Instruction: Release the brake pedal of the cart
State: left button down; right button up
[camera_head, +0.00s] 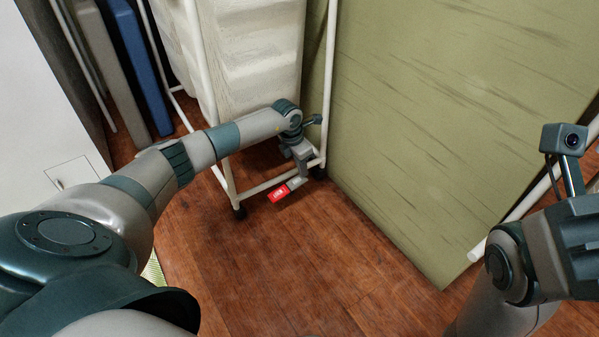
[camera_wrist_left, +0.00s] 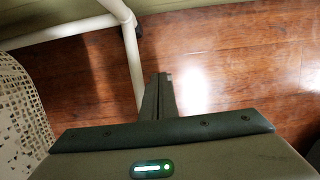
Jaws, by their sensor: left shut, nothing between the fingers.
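The cart (camera_head: 221,157) has a white tube frame around a white bag and stands at the upper middle of the head view. Its brake pedal (camera_head: 278,194), with a red label and a pale part beside it, sits low by the bottom rail. My left gripper (camera_head: 302,171) points down just above the pale end; I cannot tell whether they touch. In the left wrist view, the fingers (camera_wrist_left: 158,82) are shut and empty beside a white frame tube (camera_wrist_left: 133,60); the pedal is not visible there. My right wrist shows at the right edge, with its fingers outside the picture.
A large green panel (camera_head: 440,110) stands close to the right of the cart. Blue (camera_head: 146,60) and grey boards lean at the upper left, beside a white panel (camera_head: 40,120). A white pole (camera_head: 510,220) crosses near the right arm. Wooden floor (camera_head: 300,270) in front is clear.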

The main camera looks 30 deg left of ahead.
pick_arm(q)
jog(key=shift+f, duration=0.3)
jog(key=shift+w+d, duration=0.1)
jog(key=shift+w, duration=0.1)
dwell(0.3)
jog(key=shift+w+d+f+g, duration=0.1)
jog(key=shift+w+f+g, duration=0.1)
jog(key=shift+g, duration=0.4)
jog(key=shift+f+y, duration=0.2)
jog(key=shift+y, duration=0.1)
jog(key=shift+w+d+f, duration=0.15)
jog(key=shift+w+f, duration=0.15)
jog(key=shift+f, duration=0.35)
jog(key=shift+w+d+f, duration=0.1)
jog(key=shift+w+f, duration=0.2)
jog(key=shift+f, duration=0.35)
